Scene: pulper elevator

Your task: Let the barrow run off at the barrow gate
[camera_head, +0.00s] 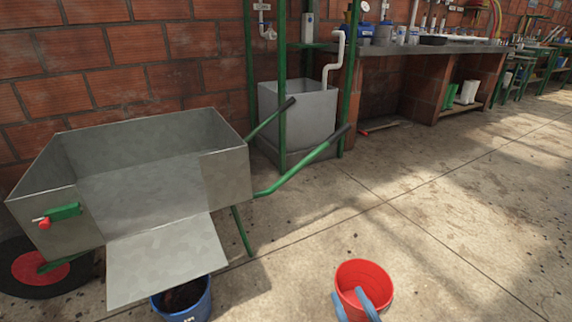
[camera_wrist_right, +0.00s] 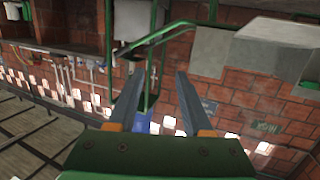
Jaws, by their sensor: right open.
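The grey metal barrow (camera_head: 150,160) stands at the left of the head view, with green handles (camera_head: 305,162) toward the wall. Its front gate (camera_head: 165,262) hangs outward and down as a sloping flap. A green latch with a red knob (camera_head: 45,224) sits on the barrow's near left side. A blue bucket (camera_head: 185,303) with dark contents is partly hidden under the flap. My right gripper (camera_head: 352,302) is open at the bottom of the head view, in front of a red bucket (camera_head: 365,272) and apart from the barrow. The wrist view shows its fingers (camera_wrist_right: 159,75) apart and empty. My left gripper is out of view.
A grey tank (camera_head: 298,112) stands inside a green frame behind the handles. A workbench (camera_head: 420,48) runs along the brick wall. The concrete floor (camera_head: 460,200) at the right is clear. The barrow's wheel (camera_head: 40,270) is at the lower left.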

